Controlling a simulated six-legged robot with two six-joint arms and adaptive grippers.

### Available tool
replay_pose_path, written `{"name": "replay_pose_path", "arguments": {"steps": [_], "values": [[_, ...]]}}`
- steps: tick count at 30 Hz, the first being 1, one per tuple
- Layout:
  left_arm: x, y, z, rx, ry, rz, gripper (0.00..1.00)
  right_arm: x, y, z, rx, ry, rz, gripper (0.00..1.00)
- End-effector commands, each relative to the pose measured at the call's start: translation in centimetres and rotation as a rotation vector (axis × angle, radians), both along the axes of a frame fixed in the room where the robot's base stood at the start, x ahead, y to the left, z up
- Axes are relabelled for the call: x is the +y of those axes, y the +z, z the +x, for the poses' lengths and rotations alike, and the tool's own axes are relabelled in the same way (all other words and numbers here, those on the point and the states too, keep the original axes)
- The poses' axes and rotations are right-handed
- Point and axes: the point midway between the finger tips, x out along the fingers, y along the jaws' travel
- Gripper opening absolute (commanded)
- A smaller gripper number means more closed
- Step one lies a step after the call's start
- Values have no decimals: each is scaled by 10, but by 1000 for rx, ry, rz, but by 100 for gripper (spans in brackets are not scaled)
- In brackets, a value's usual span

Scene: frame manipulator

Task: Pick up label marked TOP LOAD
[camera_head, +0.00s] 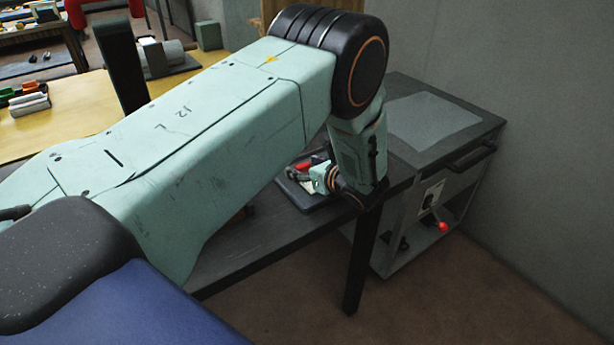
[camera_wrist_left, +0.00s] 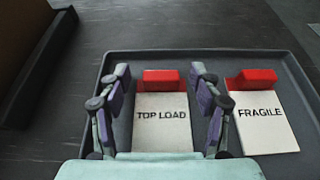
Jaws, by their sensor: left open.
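The TOP LOAD label (camera_wrist_left: 161,115) is a white card with a red block (camera_wrist_left: 161,80) at its far end. It lies in a dark tray (camera_wrist_left: 215,58) in the left wrist view. A white FRAGILE label (camera_wrist_left: 262,122) with a red end lies to its right. My left gripper (camera_wrist_left: 160,80) is open, with one finger on each side of the TOP LOAD label. I cannot tell whether the fingers touch it. In the head view my left gripper (camera_head: 312,176) is at the tray (camera_head: 301,195), and my arm hides much of it. My right gripper is not in view.
The tray rests on a dark table (camera_head: 235,252). A grey cabinet (camera_head: 450,135) with a red knob (camera_head: 442,227) stands to the right, beside a wall. A yellow table (camera_head: 70,122) with several items is at the back left.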

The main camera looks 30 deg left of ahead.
Motion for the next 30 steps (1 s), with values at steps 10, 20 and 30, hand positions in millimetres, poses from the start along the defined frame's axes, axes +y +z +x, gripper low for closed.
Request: {"name": "replay_pose_path", "arguments": {"steps": [10,20,30], "values": [[9,-3,4,0,0,1,63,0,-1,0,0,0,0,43],[9,-3,4,0,0,0,35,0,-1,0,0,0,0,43],[9,-3,4,0,0,0,14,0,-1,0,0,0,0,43]]}}
